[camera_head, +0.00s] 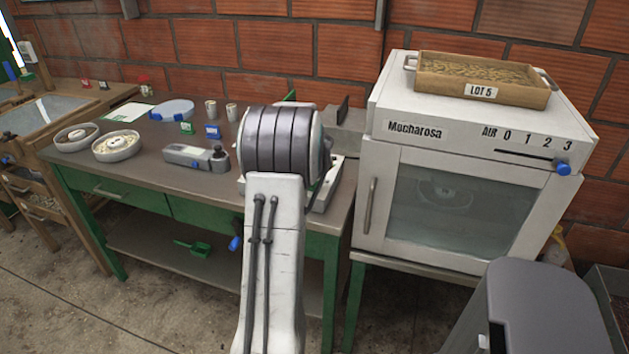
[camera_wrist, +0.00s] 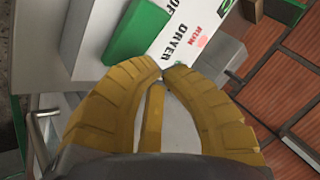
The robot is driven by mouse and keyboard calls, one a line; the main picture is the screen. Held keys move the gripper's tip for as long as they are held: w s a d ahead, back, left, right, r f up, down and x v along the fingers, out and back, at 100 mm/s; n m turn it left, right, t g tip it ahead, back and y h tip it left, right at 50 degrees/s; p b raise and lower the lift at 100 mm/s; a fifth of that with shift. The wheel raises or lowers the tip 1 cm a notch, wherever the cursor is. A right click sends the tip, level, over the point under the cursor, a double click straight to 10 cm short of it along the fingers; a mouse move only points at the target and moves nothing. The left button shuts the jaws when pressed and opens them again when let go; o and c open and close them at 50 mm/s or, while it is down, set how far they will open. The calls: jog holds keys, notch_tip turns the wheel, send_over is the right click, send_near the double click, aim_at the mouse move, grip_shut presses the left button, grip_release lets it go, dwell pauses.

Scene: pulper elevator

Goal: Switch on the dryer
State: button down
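A white panel (camera_wrist: 173,43) with the words "DRYER" and red "RUN", and partly cut-off lettering, shows in the wrist view. A green block (camera_wrist: 138,33), perhaps a switch handle, lies across its left part. My gripper (camera_wrist: 167,71) has yellow ribbed fingers whose tips nearly meet at the panel's lower edge, just below the lettering, with nothing seen held. I cannot tell whether they touch the panel. In the head view my arm hides the gripper and most of a white device (camera_head: 328,190) on the bench. The white "Mucharosa" cabinet (camera_head: 425,165) stands to the right, its door closed.
The cabinet's blue AIR knob (camera_head: 563,168) is at the right end, near 3. A wooden "LOT 5" tray (camera_head: 440,85) lies on top. The green bench (camera_head: 140,171) holds bowls (camera_head: 117,146), cups (camera_head: 211,109) and a grey handheld device (camera_head: 196,157). A grey bin (camera_head: 530,300) stands front right.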

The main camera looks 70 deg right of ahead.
jog(key=shift+r, duration=0.2)
jog(key=shift+w+r+p, duration=0.2)
jog(key=shift+r+p, duration=0.1)
jog(key=shift+r, duration=0.95)
jog(key=shift+w+r+p, duration=0.2)
jog(key=shift+r+p, duration=0.05)
jog(key=shift+r, duration=1)
